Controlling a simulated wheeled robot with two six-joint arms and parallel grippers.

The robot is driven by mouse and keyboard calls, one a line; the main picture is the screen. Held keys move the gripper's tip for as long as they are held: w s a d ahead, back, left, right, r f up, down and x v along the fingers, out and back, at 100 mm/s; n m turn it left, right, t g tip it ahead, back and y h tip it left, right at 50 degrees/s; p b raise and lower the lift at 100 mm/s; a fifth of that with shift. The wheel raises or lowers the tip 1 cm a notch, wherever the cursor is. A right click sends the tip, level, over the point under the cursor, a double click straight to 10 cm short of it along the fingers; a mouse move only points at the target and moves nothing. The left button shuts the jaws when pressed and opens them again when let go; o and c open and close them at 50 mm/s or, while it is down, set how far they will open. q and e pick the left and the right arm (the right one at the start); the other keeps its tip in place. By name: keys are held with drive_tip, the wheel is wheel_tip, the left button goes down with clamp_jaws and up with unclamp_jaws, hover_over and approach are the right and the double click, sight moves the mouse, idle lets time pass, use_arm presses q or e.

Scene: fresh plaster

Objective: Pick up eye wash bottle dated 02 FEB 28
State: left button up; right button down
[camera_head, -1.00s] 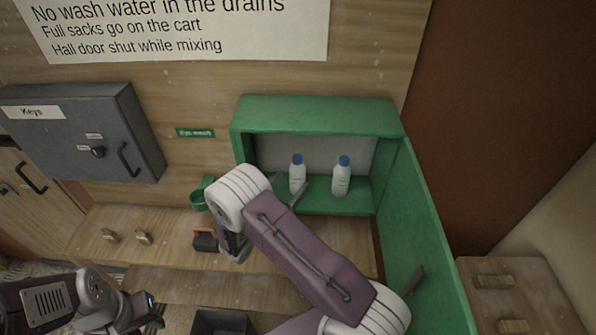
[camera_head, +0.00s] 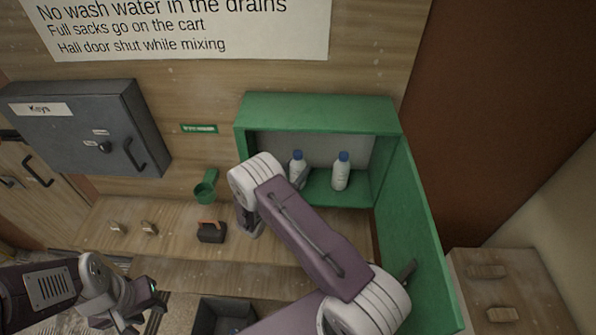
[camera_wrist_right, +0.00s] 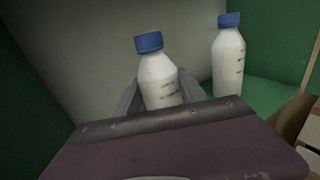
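Two white bottles with blue caps stand in the open green cabinet, the left bottle (camera_head: 299,172) and the right bottle (camera_head: 340,176). Both show in the right wrist view, left bottle (camera_wrist_right: 157,78) and right bottle (camera_wrist_right: 228,62), with dark print too small and blurred to read. My right gripper (camera_wrist_right: 161,92) has one finger on each side of the left bottle, very close to it; contact is unclear. In the head view my right wrist hides most of that gripper. My left gripper (camera_head: 146,312) is low at the left, apparently open and empty, away from the cabinet.
The green cabinet (camera_head: 318,108) has its door (camera_head: 412,240) swung open on the right, beside my right arm. A grey key box (camera_head: 75,125), a green scoop (camera_head: 206,186) and an orange-handled brush (camera_head: 211,232) are to the left. A dark bin (camera_head: 212,316) stands below.

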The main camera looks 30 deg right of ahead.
sight(295, 163)
drive_tip(key=shift+w+d, duration=0.1)
drive_tip(key=shift+d, duration=0.1)
drive_tip(key=shift+r+b, duration=0.35)
drive_tip(key=shift+r, duration=0.1)
wheel_tip(295, 163, up, 3)
drive_tip(key=shift+a+f+b, duration=0.1)
drive_tip(key=shift+f+b, duration=0.05)
drive_tip(key=shift+b, duration=0.65)
drive_tip(key=s+r+b, duration=0.3)
drive_tip(key=s+r, duration=0.4)
drive_tip(key=s, duration=0.4)
drive_tip(key=shift+s+d+r, duration=0.2)
drive_tip(key=shift+s, duration=0.2)
